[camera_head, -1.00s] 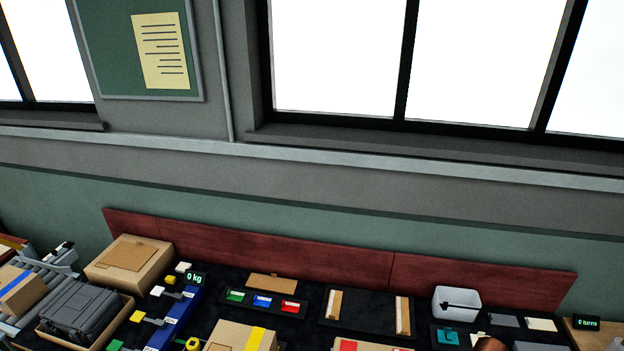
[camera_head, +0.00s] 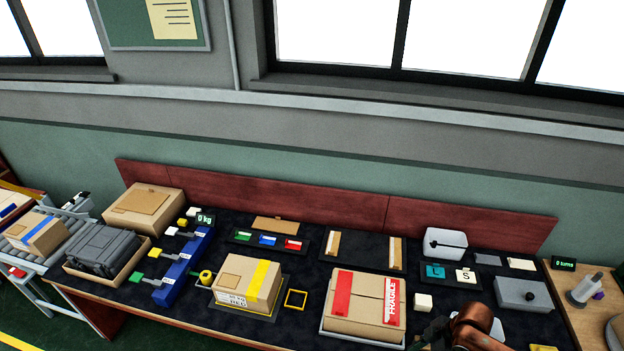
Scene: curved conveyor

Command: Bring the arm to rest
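A copper-coloured link of my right arm shows at the bottom right, over the front part of the bench. A dark part beside it, probably my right gripper (camera_head: 430,334), reaches left and down, near the front right corner of the box with red tape (camera_head: 366,305). Its fingertips are too dark and small to tell whether they are open or shut. I see nothing held there. My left arm and gripper are not in view.
A roller conveyor with a box (camera_head: 37,234) stands left; a wooden side table (camera_head: 575,310) right.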

